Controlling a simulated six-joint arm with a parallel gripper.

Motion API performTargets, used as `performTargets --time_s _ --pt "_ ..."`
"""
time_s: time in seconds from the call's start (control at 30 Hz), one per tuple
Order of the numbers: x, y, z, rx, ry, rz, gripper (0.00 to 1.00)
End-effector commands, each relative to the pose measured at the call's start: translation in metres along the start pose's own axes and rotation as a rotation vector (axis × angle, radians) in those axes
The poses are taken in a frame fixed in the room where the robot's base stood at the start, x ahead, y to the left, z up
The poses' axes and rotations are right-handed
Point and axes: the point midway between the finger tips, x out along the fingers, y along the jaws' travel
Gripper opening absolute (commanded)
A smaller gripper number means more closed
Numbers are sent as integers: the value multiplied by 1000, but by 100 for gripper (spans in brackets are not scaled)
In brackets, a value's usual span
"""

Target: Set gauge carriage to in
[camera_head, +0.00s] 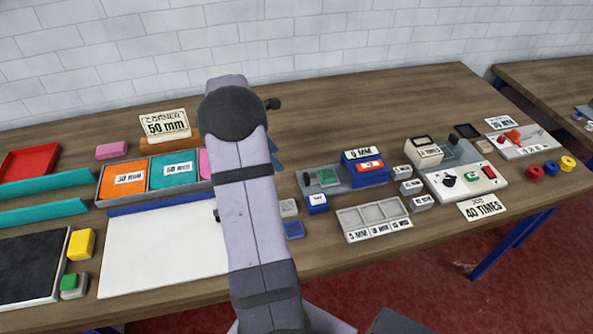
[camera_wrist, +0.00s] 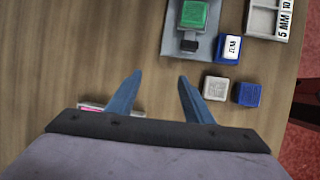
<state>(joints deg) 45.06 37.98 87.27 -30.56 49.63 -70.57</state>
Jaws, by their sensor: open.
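A green block (camera_head: 327,177), likely the gauge carriage, sits on a grey gauge base (camera_head: 345,186) right of my arm. A blue housing with a red label (camera_head: 352,160) stands at the base's right end. In the wrist view the green block (camera_wrist: 193,14) is at the top, with a small dark knob (camera_wrist: 190,45) below it on the grey base (camera_wrist: 176,38). My gripper (camera_wrist: 159,80) is open and empty, below and left of the base in that view, apart from it. In the head view my arm hides most of the gripper.
A blue ZERO block (camera_wrist: 229,48) stands beside the base, with a grey block (camera_wrist: 215,88) and a blue block (camera_wrist: 246,94) nearby. A grey compartment tray (camera_head: 372,218) lies in front. A white control box (camera_head: 462,181) stands right. Bare wood lies behind the gauge.

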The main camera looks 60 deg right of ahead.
Motion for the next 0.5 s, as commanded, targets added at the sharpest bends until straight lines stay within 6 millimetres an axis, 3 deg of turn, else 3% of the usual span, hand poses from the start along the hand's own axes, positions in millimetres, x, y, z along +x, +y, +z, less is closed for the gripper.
performTargets --time_s 0.03,0.1,0.2,0.5 --pt "4 -11 20 -2 -2 -46 47" --pt "8 -23 36 -16 -1 -95 47" --pt "11 -34 49 -30 5 -137 47" --pt "17 -40 54 -39 8 -154 47"
